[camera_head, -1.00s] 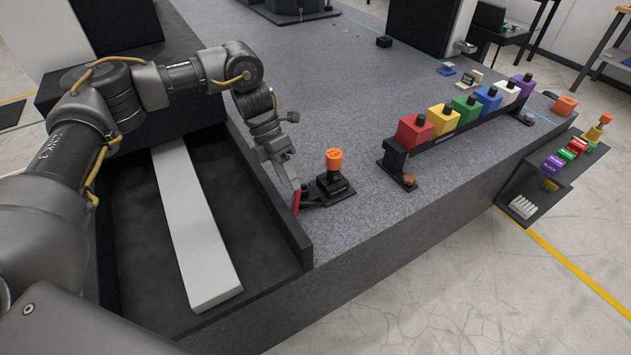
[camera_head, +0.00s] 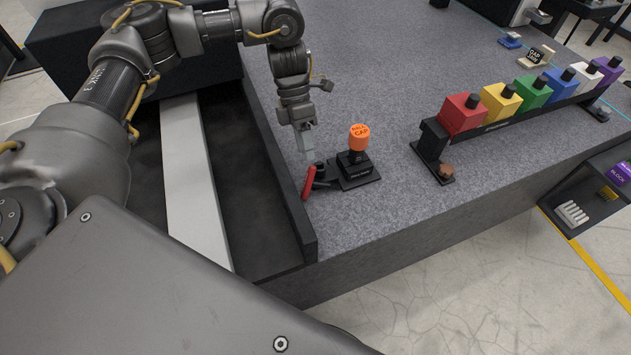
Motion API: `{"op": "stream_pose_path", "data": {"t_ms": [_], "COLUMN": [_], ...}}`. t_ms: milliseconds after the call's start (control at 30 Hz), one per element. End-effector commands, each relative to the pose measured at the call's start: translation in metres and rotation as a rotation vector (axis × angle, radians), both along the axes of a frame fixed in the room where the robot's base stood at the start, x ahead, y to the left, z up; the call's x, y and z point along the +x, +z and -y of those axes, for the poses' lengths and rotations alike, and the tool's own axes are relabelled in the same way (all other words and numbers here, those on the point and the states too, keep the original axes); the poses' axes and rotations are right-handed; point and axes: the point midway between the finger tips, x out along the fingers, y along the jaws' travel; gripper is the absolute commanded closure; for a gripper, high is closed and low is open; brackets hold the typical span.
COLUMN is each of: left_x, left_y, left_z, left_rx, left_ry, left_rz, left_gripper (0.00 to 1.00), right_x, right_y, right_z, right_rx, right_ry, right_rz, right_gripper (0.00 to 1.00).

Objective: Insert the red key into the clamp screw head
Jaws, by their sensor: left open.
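The red key (camera_head: 309,183) is a small, thin red piece at the left end of a small black clamp (camera_head: 321,175). It is tilted and touches or nearly touches the clamp. The screw head is too small to make out, so I cannot tell whether the key sits in it. My left gripper (camera_head: 305,156) is open and points down just above the key, with no key between its fingers. The clamp adjoins a black stand (camera_head: 354,172) topped by an orange ball cap (camera_head: 359,136). My right gripper is out of view.
A dark tray wall (camera_head: 283,185) runs just left of the key, with a pale bar (camera_head: 195,180) beyond it. A rack (camera_head: 500,128) of coloured blocks stands to the right. The granite (camera_head: 390,100) between the ball cap and the rack is clear.

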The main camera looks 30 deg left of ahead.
Motion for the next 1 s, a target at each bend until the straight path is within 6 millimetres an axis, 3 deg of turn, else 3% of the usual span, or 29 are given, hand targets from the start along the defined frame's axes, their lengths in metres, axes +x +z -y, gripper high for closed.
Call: {"op": "stream_pose_path", "data": {"t_ms": [167,500,767,1000], "left_x": [-0.003,-0.02,-0.021,-0.021], "left_y": [-0.004,-0.041,-0.044,-0.044], "left_z": [0.002,0.018,0.019,0.019], "left_rx": [0.0,-0.001,0.0,0.0], "left_ry": [-0.001,0.0,0.0,0.0], "left_rz": [-0.001,-0.001,0.001,0.001], "left_gripper": [0.59,0.59,0.59,0.88], "right_x": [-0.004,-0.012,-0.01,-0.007], "right_y": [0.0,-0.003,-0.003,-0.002], "right_z": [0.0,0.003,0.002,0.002], "right_rx": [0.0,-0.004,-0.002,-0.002], "right_ry": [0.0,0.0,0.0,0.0], "right_rz": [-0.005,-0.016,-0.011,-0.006], "right_gripper": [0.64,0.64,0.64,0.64]}}
